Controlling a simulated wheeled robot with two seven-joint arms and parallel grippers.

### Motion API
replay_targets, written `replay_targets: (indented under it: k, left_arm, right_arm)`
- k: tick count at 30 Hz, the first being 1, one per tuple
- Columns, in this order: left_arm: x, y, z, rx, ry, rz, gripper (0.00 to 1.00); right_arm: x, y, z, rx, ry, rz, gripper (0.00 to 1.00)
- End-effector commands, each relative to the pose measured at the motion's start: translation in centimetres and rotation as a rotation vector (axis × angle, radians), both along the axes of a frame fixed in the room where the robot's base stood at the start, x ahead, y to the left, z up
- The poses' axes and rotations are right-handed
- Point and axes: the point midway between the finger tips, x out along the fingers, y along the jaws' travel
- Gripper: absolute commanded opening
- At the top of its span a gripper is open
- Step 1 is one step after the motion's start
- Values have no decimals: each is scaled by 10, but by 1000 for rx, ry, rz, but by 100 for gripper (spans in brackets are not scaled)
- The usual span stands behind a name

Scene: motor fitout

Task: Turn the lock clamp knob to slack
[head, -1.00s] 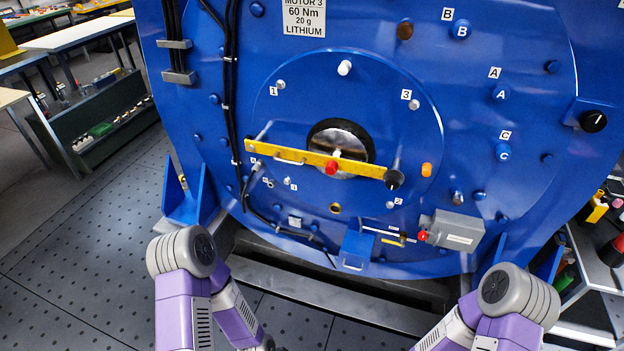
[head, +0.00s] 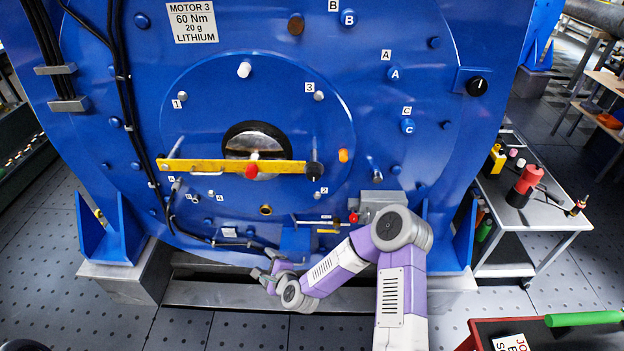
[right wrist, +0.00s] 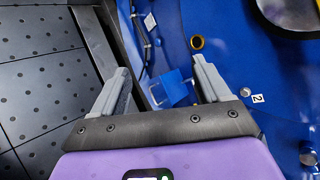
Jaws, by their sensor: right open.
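A black dial knob with a white mark (head: 477,86) sits on a blue bracket at the right of the blue motor face (head: 390,30). I cannot tell which is the lock clamp knob. My right gripper (head: 268,270) is low in front of the motor, below the bar and clear of these knobs. In the right wrist view the gripper (right wrist: 160,70) is open and empty, with a blue block (right wrist: 172,88) beyond its fingers.
A grey box with a red button (head: 378,203) is on the lower motor face, behind my right arm. A metal cart (head: 545,215) with tools stands at the right. Black cables run down the left.

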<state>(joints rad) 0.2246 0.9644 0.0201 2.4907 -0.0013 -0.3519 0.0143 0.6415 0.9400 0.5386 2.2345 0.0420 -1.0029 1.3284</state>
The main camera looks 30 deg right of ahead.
Motion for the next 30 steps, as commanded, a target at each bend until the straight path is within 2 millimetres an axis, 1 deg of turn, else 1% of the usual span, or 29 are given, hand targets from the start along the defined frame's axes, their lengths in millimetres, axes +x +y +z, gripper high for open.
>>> replay_targets:
  k: [1, 2, 3, 4, 5, 6, 9, 12, 15, 19, 30]
  left_arm:
    - [0, 0, 1, 0, 0, 0, 43]
    - [0, 0, 1, 0, 0, 0, 43]
    - [0, 0, 1, 0, 0, 0, 43]
    - [0, 0, 1, 0, 0, 0, 43]
    - [0, 0, 1, 0, 0, 0, 43]
    - [0, 0, 1, 0, 0, 0, 43]
    - [0, 0, 2, 0, 0, 0, 43]
    - [0, 0, 2, 0, 0, 0, 43]
    - [0, 0, 2, 0, 0, 0, 43]
    - [0, 0, 1, 0, 0, 0, 43]
    - [0, 0, -4, 0, 0, 0, 43]
  right_arm:
    - [18, -26, 23, 121, -76, -154, 76]
    - [27, -40, 36, 198, -124, -237, 76]
    - [36, -59, 54, 297, -191, -340, 76]
    - [42, -73, 66, 372, -241, -411, 76]
    - [46, -87, 79, 442, -291, -475, 76]
    - [50, -105, 94, 531, -358, -551, 76]
    - [54, -142, 125, 719, -506, -695, 76]
    - [52, -168, 146, 849, -616, -780, 76]
    - [51, -181, 157, 922, -677, -821, 76]
    - [57, -190, 161, 950, -701, -834, 76]
    - [101, -216, 160, 946, -697, -832, 76]
